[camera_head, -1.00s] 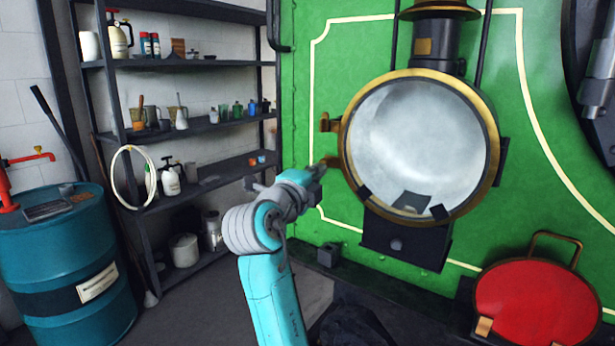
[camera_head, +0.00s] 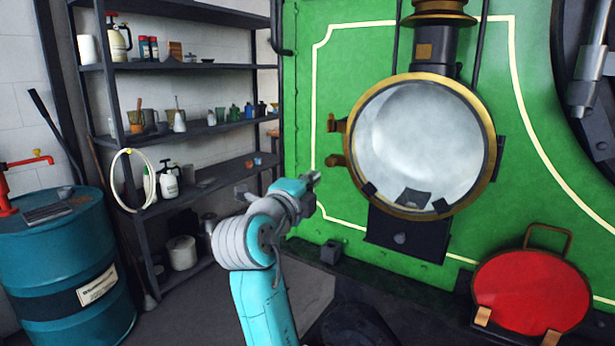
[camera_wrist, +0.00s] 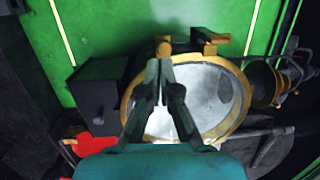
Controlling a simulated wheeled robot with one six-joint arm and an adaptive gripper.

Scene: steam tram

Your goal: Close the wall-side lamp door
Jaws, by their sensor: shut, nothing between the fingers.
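The round lamp (camera_head: 418,145) has a glass front in a brass-rimmed door on the green wall, with two brass hinge pieces (camera_head: 337,160) at its left edge. The rim looks seated on the lamp body; I cannot tell if a small gap remains. A dark catch (camera_head: 499,158) sits at its right edge. My gripper (camera_head: 314,178) is shut and empty, left of the lower hinge piece and apart from the rim in the head view. In the wrist view, my shut fingers (camera_wrist: 164,66) overlap the glass and brass rim (camera_wrist: 240,90); contact cannot be told.
A red round disc (camera_head: 530,293) with a handle stands at lower right. A dark shelf rack (camera_head: 180,65) with bottles and pots and a blue drum (camera_head: 62,265) are at left. A dark ledge (camera_head: 400,280) runs below the lamp.

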